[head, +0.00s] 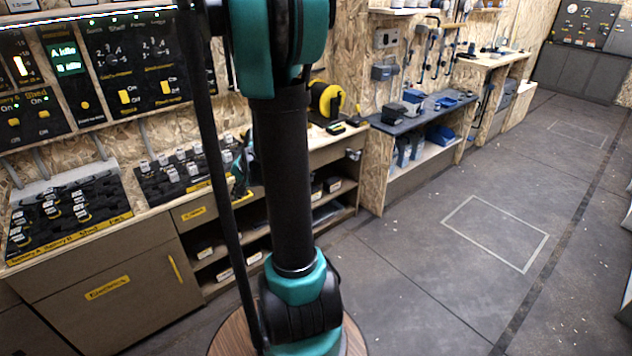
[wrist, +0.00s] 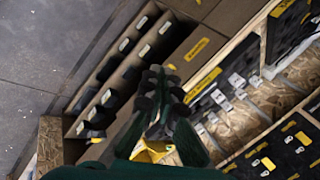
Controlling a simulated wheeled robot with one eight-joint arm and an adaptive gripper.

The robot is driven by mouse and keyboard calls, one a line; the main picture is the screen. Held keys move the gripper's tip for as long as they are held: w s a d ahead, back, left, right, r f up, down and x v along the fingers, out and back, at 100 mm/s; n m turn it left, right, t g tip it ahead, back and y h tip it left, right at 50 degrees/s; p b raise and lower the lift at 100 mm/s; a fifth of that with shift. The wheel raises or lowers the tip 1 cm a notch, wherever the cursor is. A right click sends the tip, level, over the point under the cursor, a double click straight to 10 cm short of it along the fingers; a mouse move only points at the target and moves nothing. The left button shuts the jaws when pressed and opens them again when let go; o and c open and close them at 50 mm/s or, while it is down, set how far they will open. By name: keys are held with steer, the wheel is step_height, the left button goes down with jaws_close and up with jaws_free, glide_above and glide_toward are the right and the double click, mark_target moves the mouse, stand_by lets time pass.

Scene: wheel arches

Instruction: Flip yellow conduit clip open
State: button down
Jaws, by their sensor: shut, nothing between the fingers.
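My gripper (wrist: 158,78) shows in the wrist view with its dark fingers together and nothing between them. It hangs in front of the workbench and its open shelves. I cannot pick out a yellow conduit clip for certain in either view. Grey conduits (head: 97,146) run down the wall below the black panels in the head view. A yellow piece (wrist: 152,151) shows behind my gripper in the wrist view, partly hidden; I cannot tell what it is. In the head view my arm covers the middle and my fingertips cannot be made out.
The workbench (head: 110,292) holds black trays of small parts (head: 65,213). Black panels with yellow switches (head: 135,65) stand above it. A yellow and black round tool (head: 326,99) is at the bench's far end. A blue-grey table (head: 425,112) stands beyond.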

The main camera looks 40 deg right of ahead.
steer(key=w+d+f+m+t, duration=0.1)
steer(key=w+d+f+m, duration=0.3)
steer(key=d, duration=0.4)
steer(key=w+d+f+m+t, duration=0.25)
steer(key=w+d+m, duration=0.25)
steer(key=w+d, duration=0.25)
steer(key=w+d+f+m+t, duration=0.1)
steer(key=w+d+f+m, duration=0.3)
steer(key=d, duration=0.5)
steer(key=s+d+f+m+t, duration=0.2)
steer(key=d+f+m, duration=0.4)
steer(key=d, duration=0.4)
steer(key=s+d+f+m+t+h, duration=0.1)
steer(key=s+d+f+m+t, duration=0.1)
steer(key=d+f+m, duration=0.3)
steer(key=d+f, duration=0.4)
steer(key=d, duration=0.1)
steer(key=shift+s+d+m, duration=0.15)
steer(key=shift+d+m, duration=0.15)
steer(key=shift+m, duration=0.1)
steer(key=w, duration=0.9)
steer(key=shift+w+a+r, duration=0.25)
steer(key=shift+a+r, duration=0.15)
steer(key=shift+r, duration=0.05)
